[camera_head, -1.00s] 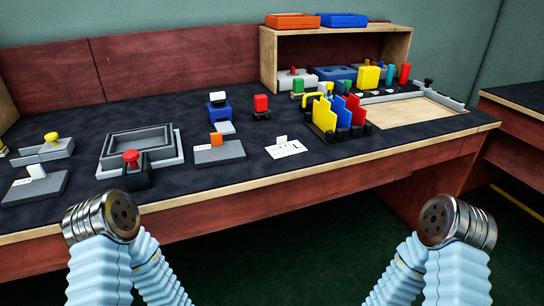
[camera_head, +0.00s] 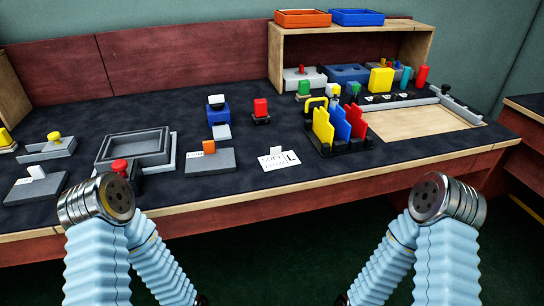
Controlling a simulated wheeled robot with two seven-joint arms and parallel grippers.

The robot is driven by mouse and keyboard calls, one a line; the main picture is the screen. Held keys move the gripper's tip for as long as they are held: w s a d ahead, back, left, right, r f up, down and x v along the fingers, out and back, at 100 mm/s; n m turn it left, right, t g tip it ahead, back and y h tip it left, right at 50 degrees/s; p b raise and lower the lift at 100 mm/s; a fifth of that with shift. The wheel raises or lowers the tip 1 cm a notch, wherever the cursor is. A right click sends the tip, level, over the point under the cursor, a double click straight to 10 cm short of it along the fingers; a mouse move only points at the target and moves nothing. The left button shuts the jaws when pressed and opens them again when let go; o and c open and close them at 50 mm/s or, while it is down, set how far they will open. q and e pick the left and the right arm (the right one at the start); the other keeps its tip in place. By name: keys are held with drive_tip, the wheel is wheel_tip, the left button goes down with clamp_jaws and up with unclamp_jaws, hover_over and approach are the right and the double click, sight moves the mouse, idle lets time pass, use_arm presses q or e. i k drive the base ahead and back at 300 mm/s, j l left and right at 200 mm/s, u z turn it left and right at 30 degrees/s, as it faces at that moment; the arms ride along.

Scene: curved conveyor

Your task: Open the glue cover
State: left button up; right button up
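No part in view is clearly marked as glue, so I cannot tell which thing bears the glue cover. A small blue block with a white and black top (camera_head: 217,110) stands near the middle of the dark worktop (camera_head: 100,120); the top sits on it. A red block on a dark base (camera_head: 261,110) stands to its right. A grey slab with an orange tab (camera_head: 209,156) and a white printed card (camera_head: 281,160) lie nearer the front edge. Both my arms show only bent sections low in the picture, in front of the table; neither gripper is in view.
A grey tray (camera_head: 132,147) and a red knob (camera_head: 119,167) are at front left. A rack (camera_head: 340,147) holds yellow, blue and red plates. A wooden shelf (camera_head: 275,62) with orange and blue trays on top stands behind. Bare worktop lies at back left.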

sight(54, 144)
drive_tip(key=j+u, duration=0.25)
drive_tip(key=j, duration=0.4)
drive_tip(key=j+u, duration=0.25)
drive_tip(key=j, duration=0.4)
